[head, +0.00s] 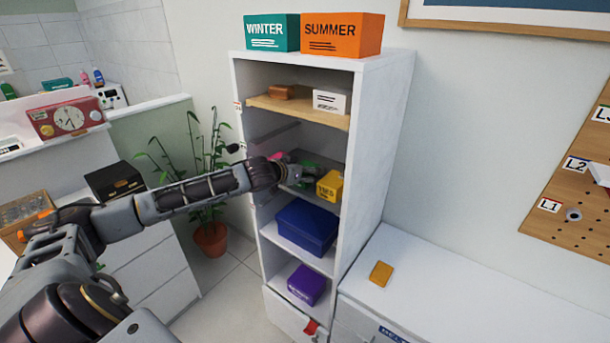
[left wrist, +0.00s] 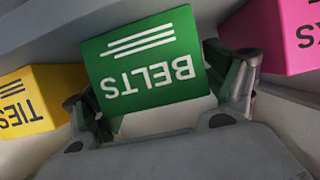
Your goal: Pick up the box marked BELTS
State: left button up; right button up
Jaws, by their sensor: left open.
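The green box marked BELTS (left wrist: 150,65) sits in the middle of the left wrist view, its label upside down there. In the head view only a little of the green box (head: 312,164) shows on a middle shelf of the wardrobe, mostly behind my gripper. My left gripper (head: 290,174) reaches into that shelf and is open. In the left wrist view its fingers (left wrist: 165,88) stand on either side of the green box. I cannot tell whether they touch it. My right gripper is not in view.
A yellow TIES box (head: 330,186) and a pink box (head: 277,156) flank the green box closely. The white wardrobe (head: 385,130) has side walls and a shelf above. A blue box (head: 306,228) is one shelf below. A plant (head: 205,170) stands left.

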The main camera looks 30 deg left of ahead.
pick_arm(q)
jog(key=c, duration=1.1)
jog(key=shift+r, duration=0.15)
